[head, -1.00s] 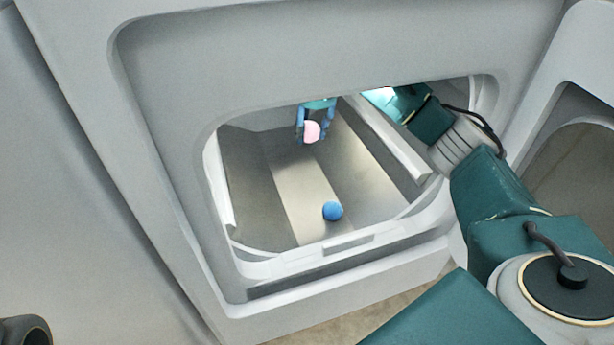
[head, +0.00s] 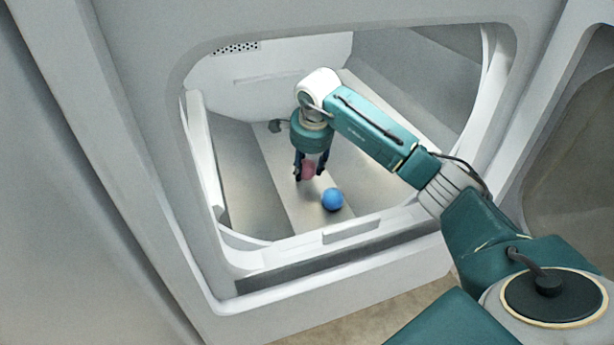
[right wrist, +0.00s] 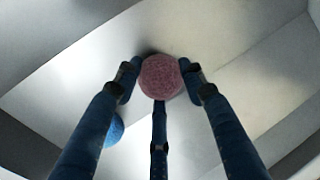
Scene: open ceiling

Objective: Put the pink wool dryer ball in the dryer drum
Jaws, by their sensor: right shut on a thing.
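The pink wool dryer ball (head: 309,170) is inside the dryer drum (head: 240,165), between the fingers of my right gripper (head: 309,174). The right wrist view also shows the pink ball (right wrist: 161,77) between the fingertips, with the drum's metal surface behind it. My right gripper is shut on the ball and points down, low over the drum floor. I cannot tell whether the ball touches the floor. My left gripper is not in view.
A blue ball (head: 332,199) lies on the drum floor just right of and nearer than the pink ball; it also shows in the right wrist view (right wrist: 115,130). The opening's pale rim (head: 350,238) runs below my right arm. The drum floor to the left is clear.

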